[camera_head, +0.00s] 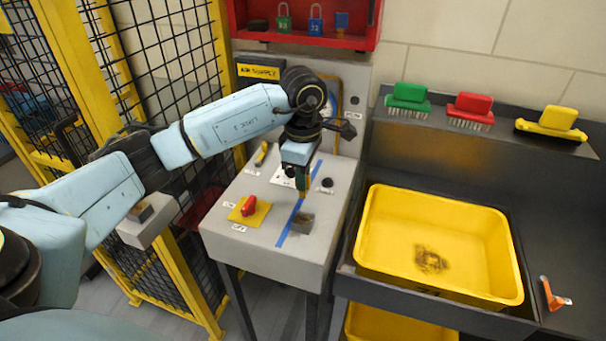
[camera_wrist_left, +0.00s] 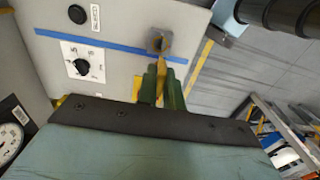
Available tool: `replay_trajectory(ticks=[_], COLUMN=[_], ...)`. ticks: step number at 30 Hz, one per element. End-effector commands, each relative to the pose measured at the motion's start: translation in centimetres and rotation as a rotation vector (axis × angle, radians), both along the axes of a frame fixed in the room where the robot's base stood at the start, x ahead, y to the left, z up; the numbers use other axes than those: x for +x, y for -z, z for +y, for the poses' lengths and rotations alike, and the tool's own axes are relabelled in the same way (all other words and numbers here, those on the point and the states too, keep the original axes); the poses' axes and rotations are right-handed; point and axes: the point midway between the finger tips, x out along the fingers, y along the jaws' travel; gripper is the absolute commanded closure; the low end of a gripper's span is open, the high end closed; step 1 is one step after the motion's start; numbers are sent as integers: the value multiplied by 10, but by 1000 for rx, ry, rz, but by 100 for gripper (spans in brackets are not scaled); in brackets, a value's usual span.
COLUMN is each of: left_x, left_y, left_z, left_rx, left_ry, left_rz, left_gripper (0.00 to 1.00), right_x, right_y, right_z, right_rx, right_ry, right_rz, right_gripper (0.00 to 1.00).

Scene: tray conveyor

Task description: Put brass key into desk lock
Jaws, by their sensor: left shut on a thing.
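My left gripper (camera_head: 303,188) points down over the grey control desk (camera_head: 225,215). Its green fingers also show in the left wrist view (camera_wrist_left: 161,88), shut on the brass key (camera_wrist_left: 161,70). Most of the key is hidden between the fingers. The desk lock (camera_head: 302,222) is a small grey-brown block by the blue stripe, just below the fingers in the head view. It also shows in the left wrist view (camera_wrist_left: 158,40), just beyond the key's end. I cannot tell whether the key touches it. My right gripper is not in view.
The desk carries a red knob (camera_head: 248,206) on a yellow plate, a black button (camera_head: 327,183) and a dial (camera_wrist_left: 82,67). A yellow tray (camera_head: 515,262) stands to the right, with brushes on a ledge behind it. A yellow mesh fence is at the left.

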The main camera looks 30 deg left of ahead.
Motion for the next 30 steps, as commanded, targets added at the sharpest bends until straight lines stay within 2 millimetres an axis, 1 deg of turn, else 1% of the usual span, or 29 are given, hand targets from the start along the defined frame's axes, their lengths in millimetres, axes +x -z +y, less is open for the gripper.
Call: replay_trajectory(ticks=[3, 8, 21, 25, 30], left_x=[0, 0, 0, 0, 0], left_y=[1, 10, 51, 57, 58], left_z=[0, 0, 0, 0, 0], left_rx=[1, 0, 1, 0, 0], left_ry=[0, 0, 0, 0, 0], left_rz=[-2, -1, 0, -1, -1], left_gripper=[100, 100, 100, 100, 100], right_x=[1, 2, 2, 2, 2], right_y=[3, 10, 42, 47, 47], right_z=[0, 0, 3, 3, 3], right_rx=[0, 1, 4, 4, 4], right_ry=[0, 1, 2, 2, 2], right_rz=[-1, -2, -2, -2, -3], right_gripper=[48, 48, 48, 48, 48])
